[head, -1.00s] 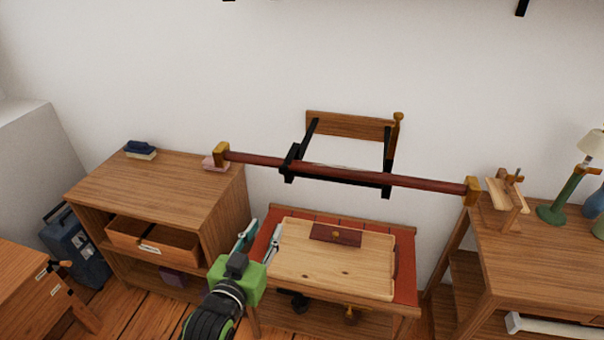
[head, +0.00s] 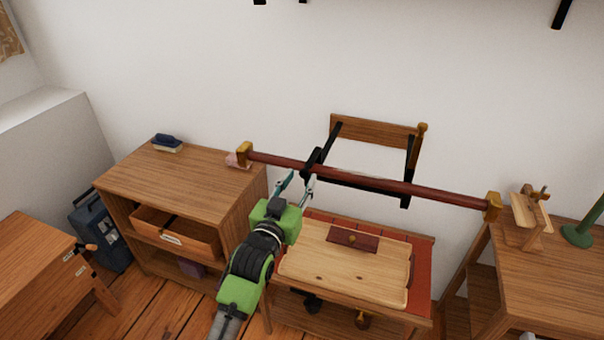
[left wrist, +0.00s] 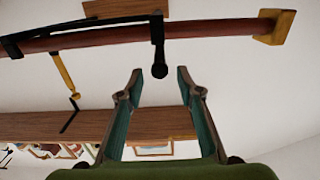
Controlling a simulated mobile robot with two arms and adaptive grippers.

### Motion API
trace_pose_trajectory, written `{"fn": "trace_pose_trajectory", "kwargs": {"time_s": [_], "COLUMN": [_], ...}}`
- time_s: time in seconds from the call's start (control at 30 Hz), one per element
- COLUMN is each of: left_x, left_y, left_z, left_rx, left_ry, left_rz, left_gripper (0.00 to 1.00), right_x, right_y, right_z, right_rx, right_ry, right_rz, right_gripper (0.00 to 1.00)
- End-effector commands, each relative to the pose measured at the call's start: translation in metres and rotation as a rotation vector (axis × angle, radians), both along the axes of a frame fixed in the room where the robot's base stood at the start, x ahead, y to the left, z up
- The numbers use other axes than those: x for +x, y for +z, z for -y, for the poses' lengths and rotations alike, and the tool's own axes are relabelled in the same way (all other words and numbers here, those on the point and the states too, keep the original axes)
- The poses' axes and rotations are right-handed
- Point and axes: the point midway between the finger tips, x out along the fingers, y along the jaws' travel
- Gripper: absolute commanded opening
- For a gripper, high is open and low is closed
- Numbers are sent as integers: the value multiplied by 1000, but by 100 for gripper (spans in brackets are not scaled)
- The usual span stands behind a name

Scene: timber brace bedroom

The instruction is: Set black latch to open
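The black latch (head: 313,162) sits at the left black bracket arm, where the red-brown bar crosses it. In the left wrist view the black latch (left wrist: 158,42) hangs down across the bar and ends in a round knob. My left gripper (head: 297,185) is open, just below the latch in the head view. In the left wrist view its two fingers (left wrist: 160,78) stand apart, with the knob in line with the gap near the fingertips. I see no contact. My right gripper is not in view.
The red-brown bar (head: 420,191) has brass ends, and a wooden wall board (head: 375,130) is behind it. Below is a table with a wooden tray (head: 310,265). A wooden cabinet (head: 190,180) stands left, and a desk (head: 560,285) right.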

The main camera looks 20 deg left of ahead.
Motion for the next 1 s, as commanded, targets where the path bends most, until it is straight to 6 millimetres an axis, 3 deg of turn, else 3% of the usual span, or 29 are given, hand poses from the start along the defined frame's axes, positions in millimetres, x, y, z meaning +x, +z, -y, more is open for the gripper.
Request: {"fn": "trace_pose_trajectory", "kwargs": {"time_s": [0.2, 0.57, 0.7, 1.0], "left_x": [19, 22, 22, 26], "left_y": [0, 0, 0, 3], "left_z": [1, 1, 1, 1], "left_rx": [-1, 0, 0, 0], "left_ry": [0, 0, 0, 0], "left_rz": [0, 0, 0, -9], "left_gripper": [33, 33, 0, 0], "right_x": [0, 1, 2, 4], "right_y": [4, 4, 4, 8], "right_z": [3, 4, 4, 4], "right_rx": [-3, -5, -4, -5], "right_ry": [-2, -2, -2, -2], "right_rz": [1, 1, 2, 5], "right_gripper": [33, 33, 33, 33]}}
